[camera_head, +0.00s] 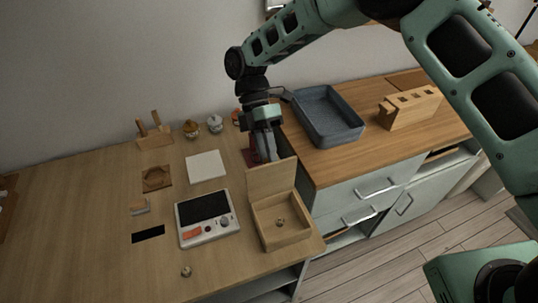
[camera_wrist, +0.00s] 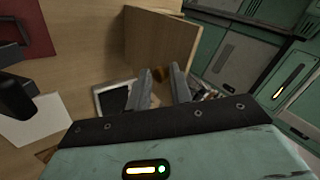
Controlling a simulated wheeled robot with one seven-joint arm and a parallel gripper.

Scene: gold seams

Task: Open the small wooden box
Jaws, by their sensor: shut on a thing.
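The small wooden box (camera_head: 284,239) stands near the front right of the wooden desk. Its lid (camera_head: 271,177) stands upright at the back, so the box is open, and a small brass-coloured thing (camera_head: 280,221) shows inside. My gripper (camera_head: 266,155) is at the upper back edge of the lid, pointing down. In the wrist view, a pale wooden panel (camera_wrist: 160,36) lies just beyond my gripper (camera_wrist: 161,84). A small golden-brown bit shows between the fingertips.
A device with a dark screen (camera_head: 205,216) sits left of the box, with a white square (camera_head: 206,166) behind it. A small brass knob (camera_head: 186,271) lies in front. A blue-grey tray (camera_head: 326,117) and a slotted wooden block (camera_head: 410,107) stand on the right counter.

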